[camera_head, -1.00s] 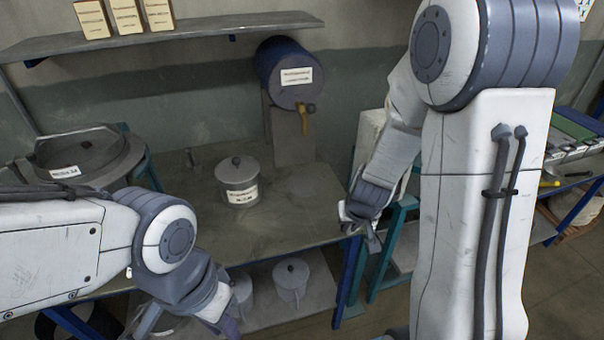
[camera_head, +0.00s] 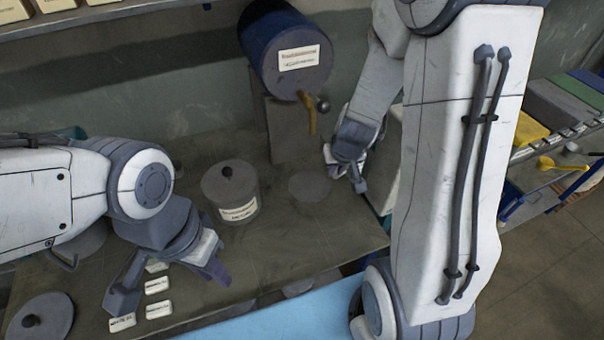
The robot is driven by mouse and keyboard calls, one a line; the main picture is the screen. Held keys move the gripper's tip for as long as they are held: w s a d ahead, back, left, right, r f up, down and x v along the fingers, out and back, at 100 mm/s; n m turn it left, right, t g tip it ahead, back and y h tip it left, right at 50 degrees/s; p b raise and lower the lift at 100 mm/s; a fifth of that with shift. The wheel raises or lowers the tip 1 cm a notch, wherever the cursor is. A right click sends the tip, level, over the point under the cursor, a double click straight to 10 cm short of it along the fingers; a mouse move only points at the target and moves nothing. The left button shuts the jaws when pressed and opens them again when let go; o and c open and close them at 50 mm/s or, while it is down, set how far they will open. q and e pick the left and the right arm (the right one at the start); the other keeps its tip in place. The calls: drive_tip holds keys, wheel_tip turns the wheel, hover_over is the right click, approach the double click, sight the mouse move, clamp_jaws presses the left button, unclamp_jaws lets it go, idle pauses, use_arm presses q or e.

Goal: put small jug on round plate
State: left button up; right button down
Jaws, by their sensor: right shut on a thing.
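A flat, faint round disc (camera_head: 310,186), which looks like the round plate, lies on the grey table below the drum's tap. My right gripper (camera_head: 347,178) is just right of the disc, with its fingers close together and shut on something. What it holds is mostly hidden by the fingers, and I cannot make out its shape. I cannot clearly identify the small jug. My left gripper (camera_head: 168,278) is open and empty over the table's front left, its fingers spread wide above small white labels (camera_head: 158,286).
A lidded, labelled grey canister (camera_head: 230,192) stands left of the disc. A blue drum (camera_head: 284,48) with a yellow tap sits on a stand behind. Another round lid (camera_head: 42,318) is at front left. Bare table (camera_head: 300,240) lies in front of the disc.

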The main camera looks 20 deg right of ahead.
drive_tip(key=shift+w+a+f+b, duration=0.2)
drive_tip(key=shift+w+a+f, duration=1.15)
drive_tip(key=shift+f, duration=0.45)
drive_tip(key=shift+w+a+f+b, duration=0.2)
drive_tip(key=shift+w+a+f, duration=1)
drive_tip(key=shift+a+f, duration=0.5)
drive_tip(key=shift+w+a+f+b, duration=0.2)
drive_tip(key=shift+w+a+f, duration=1.1)
drive_tip(key=shift+f, duration=0.6)
drive_tip(key=shift+f, duration=0.1)
drive_tip(key=c, duration=0.9)
unclamp_jaws()
drive_tip(key=shift+s, duration=0.1)
